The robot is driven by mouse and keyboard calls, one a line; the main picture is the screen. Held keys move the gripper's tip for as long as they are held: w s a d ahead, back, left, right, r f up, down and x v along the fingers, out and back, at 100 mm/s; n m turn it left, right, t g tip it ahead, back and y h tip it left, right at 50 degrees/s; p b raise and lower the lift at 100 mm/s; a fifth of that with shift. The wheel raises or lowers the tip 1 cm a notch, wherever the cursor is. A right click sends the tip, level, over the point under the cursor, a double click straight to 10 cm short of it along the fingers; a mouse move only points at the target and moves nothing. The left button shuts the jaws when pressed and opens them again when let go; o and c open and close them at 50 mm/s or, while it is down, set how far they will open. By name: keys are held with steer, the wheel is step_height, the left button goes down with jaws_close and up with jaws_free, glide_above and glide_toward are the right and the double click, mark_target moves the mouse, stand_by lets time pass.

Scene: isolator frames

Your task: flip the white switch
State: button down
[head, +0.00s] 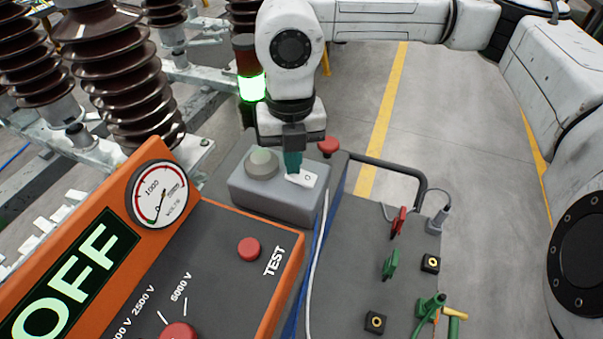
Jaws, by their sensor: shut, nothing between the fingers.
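The white switch (306,180) is a small rocker on top of a grey box (277,200). A round "O"-like mark shows on its right part. My gripper (292,170) points down with shut, teal fingers. The fingertips are at the switch's left end, touching it or just above it; I cannot tell which. The fingers hide part of that end. Nothing is held.
A pale round button (262,163) sits left of the switch. A red knob (328,146) stands behind. An orange tester (222,262) reading OFF is at front left. Plugs (391,264) and a black handle (400,166) are at right. Brown insulators (110,60) stand at left.

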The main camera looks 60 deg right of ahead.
steer(key=shift+f+b, duration=0.4)
steer(key=shift+r+p, duration=1.3)
steer(key=shift+r, duration=2.25)
